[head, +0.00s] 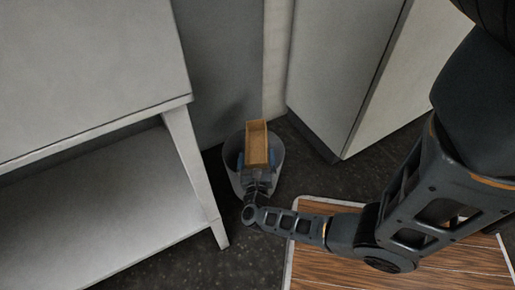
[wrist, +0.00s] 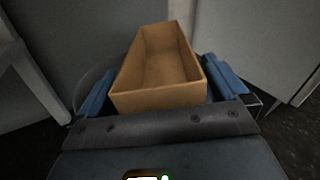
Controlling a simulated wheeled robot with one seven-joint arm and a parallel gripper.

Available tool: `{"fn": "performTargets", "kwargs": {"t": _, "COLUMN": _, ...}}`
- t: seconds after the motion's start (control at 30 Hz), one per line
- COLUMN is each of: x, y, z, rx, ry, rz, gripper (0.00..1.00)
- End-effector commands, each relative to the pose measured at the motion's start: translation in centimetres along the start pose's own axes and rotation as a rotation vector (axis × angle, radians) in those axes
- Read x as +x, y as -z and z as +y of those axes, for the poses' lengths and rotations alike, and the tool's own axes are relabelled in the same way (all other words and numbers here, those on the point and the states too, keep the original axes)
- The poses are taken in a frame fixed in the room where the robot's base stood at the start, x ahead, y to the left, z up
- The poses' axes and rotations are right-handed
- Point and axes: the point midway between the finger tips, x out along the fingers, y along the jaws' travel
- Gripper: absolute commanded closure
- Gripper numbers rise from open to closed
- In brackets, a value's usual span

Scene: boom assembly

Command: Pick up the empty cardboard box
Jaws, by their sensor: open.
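The empty cardboard box (head: 257,145) is tan, long and open-topped. It also shows in the wrist view (wrist: 156,98), where nothing is seen inside it. It is at a round grey bin (head: 229,152); I cannot tell whether it rests in the bin or is above it. My gripper (head: 257,161) is over the bin at the near end of the box. In the wrist view its blue fingers (wrist: 160,87) are spread, one on each side of the box's near end. The lower part of the box is hidden by my gripper.
A light grey shelved table (head: 80,70) stands on the left, its leg (head: 194,170) close to the bin. A pale cabinet (head: 345,70) stands to the right and a grey wall (head: 220,60) behind. A wood-topped surface (head: 330,265) lies at the lower right, under my arm.

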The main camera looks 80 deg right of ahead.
Motion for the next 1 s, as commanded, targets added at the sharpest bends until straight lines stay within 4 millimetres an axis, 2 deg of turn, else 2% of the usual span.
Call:
{"fn": "performTargets", "kwargs": {"t": 0.17, "x": -0.01, "y": -0.04, "z": 0.00, "rx": 0.000, "ry": 0.000, "rz": 0.000, "gripper": 0.01}}
{"fn": "performTargets", "kwargs": {"t": 0.7, "x": -0.03, "y": -0.03, "z": -0.01, "rx": -0.001, "ry": 0.000, "rz": 0.000, "gripper": 0.53}}
{"fn": "performTargets", "kwargs": {"t": 1.0, "x": -0.02, "y": -0.48, "z": -0.12, "rx": 0.000, "ry": 0.000, "rz": 0.000, "gripper": 0.53}}
